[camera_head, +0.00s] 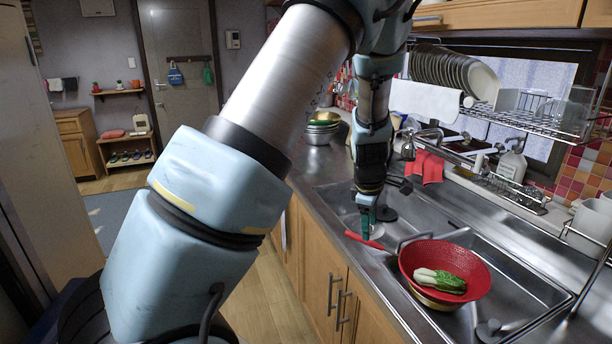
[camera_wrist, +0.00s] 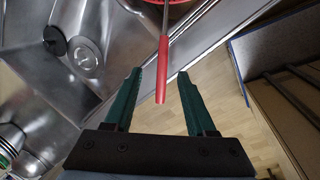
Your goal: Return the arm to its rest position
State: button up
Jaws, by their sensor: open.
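My gripper (camera_wrist: 158,77) is open, its two green fingers pointing down over the front edge of the sink; it also shows in the head view (camera_head: 365,217). A utensil with a red handle (camera_wrist: 162,78) and a thin metal shaft lies below it. In the wrist view the handle appears between the fingertips, and neither finger visibly grips it. In the head view the red handle (camera_head: 362,240) is just under the fingertips at the sink's front edge. Its far end is not clearly visible. My arm reaches forward and down over the counter.
A red colander (camera_head: 417,258) with a green leafy vegetable (camera_head: 440,280) stands at the sink (camera_head: 512,284). Stacked bowls (camera_head: 322,128) are on the counter behind. A wire dish rack (camera_head: 540,122) with plates hangs at upper right. Floor (camera_head: 262,300) is open at left.

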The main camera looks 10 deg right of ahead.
jog(key=s+a+r+m, duration=0.2)
jog(key=s+a+m, duration=0.1)
jog(key=a, duration=0.7)
jog(key=s+a+r+m+y, duration=0.1)
jog(key=s+a+r+m, duration=0.2)
jog(key=a, duration=0.7)
jog(key=s+a+r+m, duration=0.3)
jog(key=s+a+m, duration=0.2)
jog(key=a, duration=0.5)
jog(key=shift+s+a+m+g+y, duration=0.25)
jog(key=shift+m+g+y, duration=0.05)
jog(key=shift+m, duration=0.3)
